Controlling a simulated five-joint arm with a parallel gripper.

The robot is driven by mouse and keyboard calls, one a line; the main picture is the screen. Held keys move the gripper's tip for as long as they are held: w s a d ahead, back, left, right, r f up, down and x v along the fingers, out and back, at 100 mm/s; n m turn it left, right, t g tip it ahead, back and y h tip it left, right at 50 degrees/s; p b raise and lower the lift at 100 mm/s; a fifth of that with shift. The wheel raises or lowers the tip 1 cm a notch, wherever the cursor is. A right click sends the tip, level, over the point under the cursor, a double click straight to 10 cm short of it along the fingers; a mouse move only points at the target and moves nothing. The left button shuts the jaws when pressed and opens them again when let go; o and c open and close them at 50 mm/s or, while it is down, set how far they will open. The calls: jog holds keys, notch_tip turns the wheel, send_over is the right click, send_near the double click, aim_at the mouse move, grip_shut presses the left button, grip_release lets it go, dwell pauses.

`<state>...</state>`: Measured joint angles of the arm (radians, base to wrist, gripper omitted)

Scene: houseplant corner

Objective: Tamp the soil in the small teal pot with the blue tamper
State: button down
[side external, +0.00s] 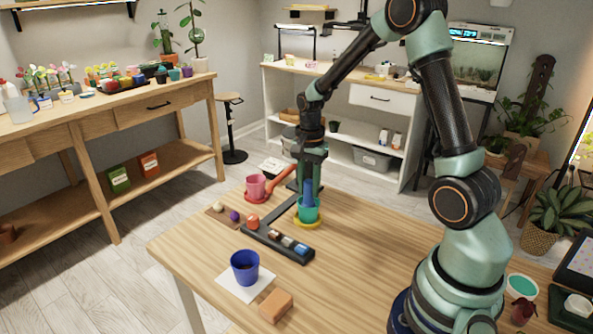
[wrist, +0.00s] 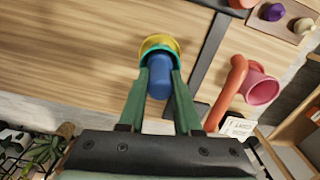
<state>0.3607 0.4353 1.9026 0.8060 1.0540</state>
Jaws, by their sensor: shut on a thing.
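My gripper (side external: 308,181) points down over the small teal pot (side external: 308,214) and is shut on the blue tamper (side external: 308,194). The tamper is about upright, and its lower end is hidden by the pot, so I cannot tell whether it touches the soil. The pot stands on a yellow saucer (side external: 295,222) on the wooden table. In the wrist view my two green fingers (wrist: 162,62) flank the blue tamper (wrist: 159,80). The teal rim (wrist: 150,51) and yellow saucer (wrist: 160,39) show beyond it. The soil is hidden.
A pink pot (side external: 256,187) and a long red-orange thing (side external: 279,180) lie left of the teal pot. A dark tray (side external: 264,238) holding several small pieces is in front. A blue pot (side external: 245,270) and an orange block (side external: 276,305) are nearer. The table's right middle is clear.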

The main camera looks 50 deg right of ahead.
jog(key=shift+r, duration=3.7)
